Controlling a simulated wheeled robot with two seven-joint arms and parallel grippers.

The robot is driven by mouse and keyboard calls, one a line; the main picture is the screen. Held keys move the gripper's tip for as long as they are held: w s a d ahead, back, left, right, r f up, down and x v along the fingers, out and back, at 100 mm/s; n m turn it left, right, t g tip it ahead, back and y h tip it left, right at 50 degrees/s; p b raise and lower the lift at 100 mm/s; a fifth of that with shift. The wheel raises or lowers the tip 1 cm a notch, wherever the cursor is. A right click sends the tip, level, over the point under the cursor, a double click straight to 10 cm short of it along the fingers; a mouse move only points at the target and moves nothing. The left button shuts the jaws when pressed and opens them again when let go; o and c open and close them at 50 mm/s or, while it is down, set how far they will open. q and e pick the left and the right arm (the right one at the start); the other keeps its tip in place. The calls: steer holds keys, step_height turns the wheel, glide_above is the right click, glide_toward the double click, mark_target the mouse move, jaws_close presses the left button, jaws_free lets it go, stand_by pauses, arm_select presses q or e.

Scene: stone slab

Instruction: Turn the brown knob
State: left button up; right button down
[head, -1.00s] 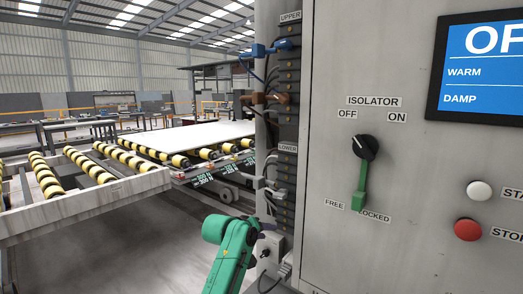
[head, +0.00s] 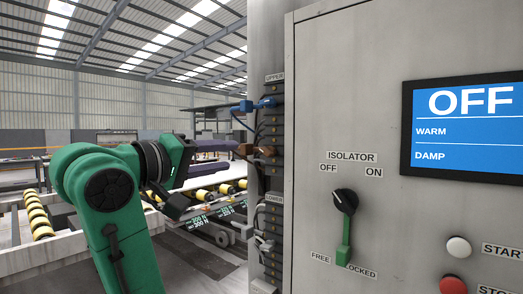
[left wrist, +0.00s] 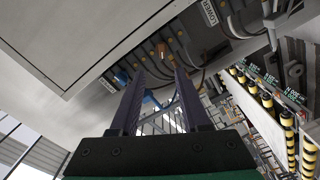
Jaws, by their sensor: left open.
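The brown knob (head: 264,152) sticks out to the left from the dark terminal strip on the cabinet's side, below a blue fitting (head: 262,104). It also shows in the left wrist view (left wrist: 163,50), beyond the fingertips. My left gripper (head: 233,154) is open, its two dark purple fingers pointing right at the knob from the left. In the head view the fingertips are close to the knob's outer end; I cannot tell if they touch it. In the left wrist view my left gripper (left wrist: 156,72) has nothing held between its fingers. My right gripper is not in view.
The grey cabinet (head: 310,100) fills the right, with an isolator switch (head: 344,203), a screen, and start and stop buttons. Dark cables hang beside the strip. A roller conveyor (head: 40,213) stands behind my left arm.

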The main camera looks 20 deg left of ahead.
mark_target(264, 153)
arm_select(q)
steer(key=p+x, duration=0.4)
steer(key=x, duration=0.8)
steer(key=shift+w+r, duration=0.1)
steer(key=shift+w, duration=0.05)
steer(key=shift+w+f, duration=0.2)
steer(key=shift+w, duration=0.2)
steer(key=shift+s, duration=0.1)
jaws_close()
